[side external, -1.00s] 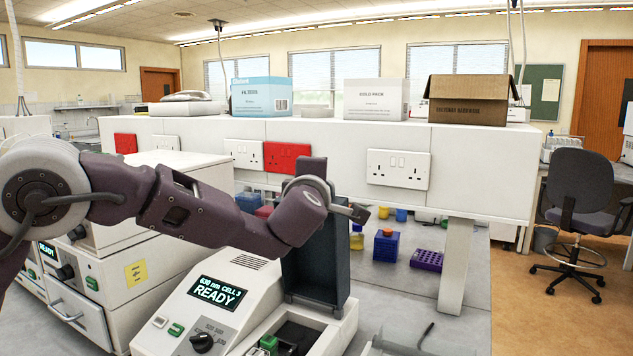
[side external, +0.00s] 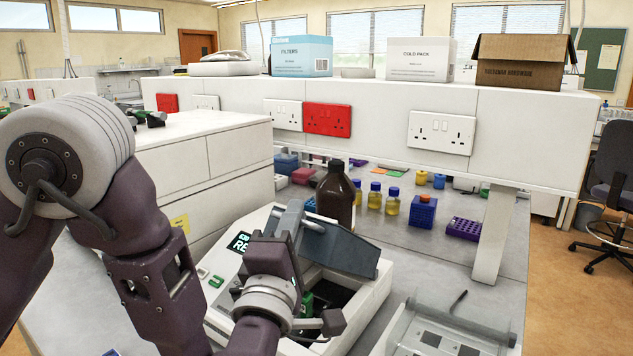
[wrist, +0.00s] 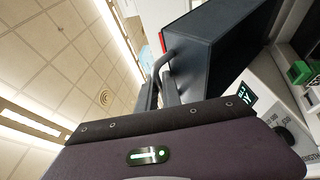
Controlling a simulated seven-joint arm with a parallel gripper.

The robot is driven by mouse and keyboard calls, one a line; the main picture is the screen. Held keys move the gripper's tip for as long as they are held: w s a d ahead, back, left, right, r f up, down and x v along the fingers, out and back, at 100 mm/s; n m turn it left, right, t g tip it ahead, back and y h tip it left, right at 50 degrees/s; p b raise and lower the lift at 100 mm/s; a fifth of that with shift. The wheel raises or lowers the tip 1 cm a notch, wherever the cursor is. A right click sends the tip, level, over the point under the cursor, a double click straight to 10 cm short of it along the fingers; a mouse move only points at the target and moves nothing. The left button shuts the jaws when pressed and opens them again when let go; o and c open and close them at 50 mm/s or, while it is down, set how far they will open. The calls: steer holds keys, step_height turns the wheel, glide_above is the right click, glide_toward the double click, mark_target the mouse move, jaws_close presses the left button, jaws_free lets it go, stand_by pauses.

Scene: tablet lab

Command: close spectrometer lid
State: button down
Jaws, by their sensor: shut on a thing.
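The spectrometer (side external: 362,312) is a white instrument with a screen, partly hidden behind my arm. Its dark grey lid (side external: 335,250) is partway down, slanting over the open sample compartment (side external: 335,291). A green block (side external: 307,304) shows in the compartment and also in the wrist view (wrist: 300,72). My gripper (side external: 291,214) is at the lid's raised edge. In the wrist view, my gripper (wrist: 161,88) is shut on the lid's curved handle (wrist: 163,58), with the lid's dark panel (wrist: 225,45) to the right. My wrist hides part of the spectrometer's front.
A brown bottle (side external: 336,193) stands close behind the lid. Yellow-liquid bottles (side external: 375,196), a blue box (side external: 423,212) and a purple rack (side external: 464,229) stand farther right on the bench. A clear tray (side external: 445,330) lies at front right. White cabinets (side external: 205,165) are at left.

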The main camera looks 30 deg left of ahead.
steer(key=s+f+y, duration=0.1)
steer(key=s+f, duration=0.6)
steer(key=f, duration=0.6)
steer(key=shift+s+n+t, duration=0.2)
steer(key=shift+n+t, duration=0.1)
steer(key=shift+t, duration=0.1)
